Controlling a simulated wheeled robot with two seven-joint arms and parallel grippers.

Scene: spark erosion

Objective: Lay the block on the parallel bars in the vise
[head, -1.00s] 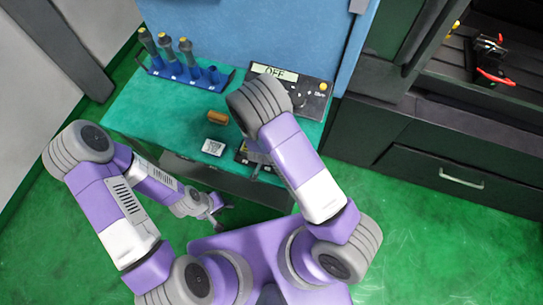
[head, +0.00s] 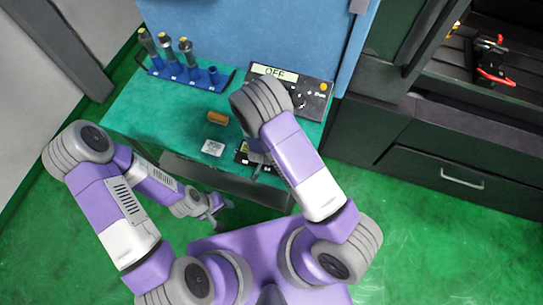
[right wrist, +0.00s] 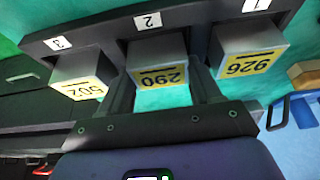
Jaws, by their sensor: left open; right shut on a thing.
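In the right wrist view, three grey blocks with yellow number labels sit at a dark rack (right wrist: 95,35) with slots marked 1, 2 and 3. My right gripper (right wrist: 163,92) has its fingers on both sides of the middle block, 290 (right wrist: 158,73), and is shut on it at slot 2. Blocks 926 (right wrist: 248,62) and 502 (right wrist: 80,88) stand on either side. In the head view my right arm partly hides the rack. My left gripper (head: 217,208) is open and empty, low in front of the bench. The vise (head: 490,60), with red handles, is inside the machine; no parallel bars can be made out.
The green bench (head: 130,110) carries a blue tool rack (head: 215,80) with several tools, an orange-brown piece (head: 217,118), a small white-faced item (head: 213,147) and a panel (head: 310,95) reading OFF. The dark machine (head: 440,140) stands right. Green floor is clear before it.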

